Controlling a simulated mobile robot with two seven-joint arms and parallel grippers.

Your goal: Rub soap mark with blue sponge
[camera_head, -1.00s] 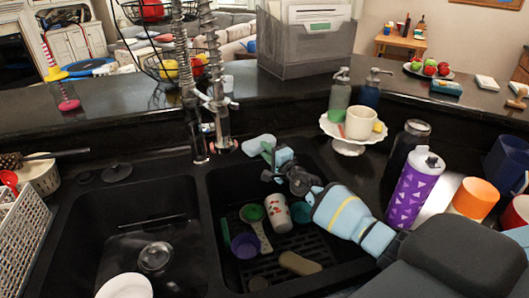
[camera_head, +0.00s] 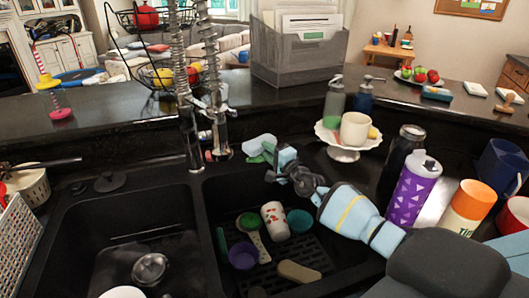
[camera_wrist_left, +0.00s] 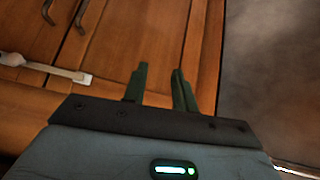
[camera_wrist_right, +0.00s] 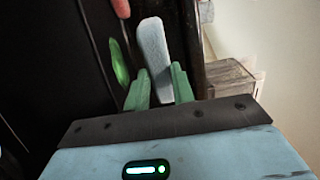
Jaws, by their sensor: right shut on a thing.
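A pale blue sponge (camera_head: 260,145) is held over the back of the right-hand sink basin, close to the faucet. My right gripper (camera_head: 271,152) is shut on it, with the arm reaching in from the right. In the right wrist view, the sponge (camera_wrist_right: 153,58) sticks out lengthwise beyond the green fingers (camera_wrist_right: 160,86). I cannot tell whether the sponge touches the sink. I cannot make out a soap mark on the dark surfaces. My left gripper (camera_wrist_left: 160,86) is seen only in the left wrist view, open and empty, facing wooden cabinet doors (camera_wrist_left: 130,45).
The right-hand basin holds a patterned cup (camera_head: 275,220), a purple bowl (camera_head: 243,256), a teal cup (camera_head: 299,221) and a tan sponge (camera_head: 298,271). The coil faucet (camera_head: 220,150) stands just left of the blue sponge. A cake stand (camera_head: 345,153) and purple bottle (camera_head: 414,188) crowd the right side.

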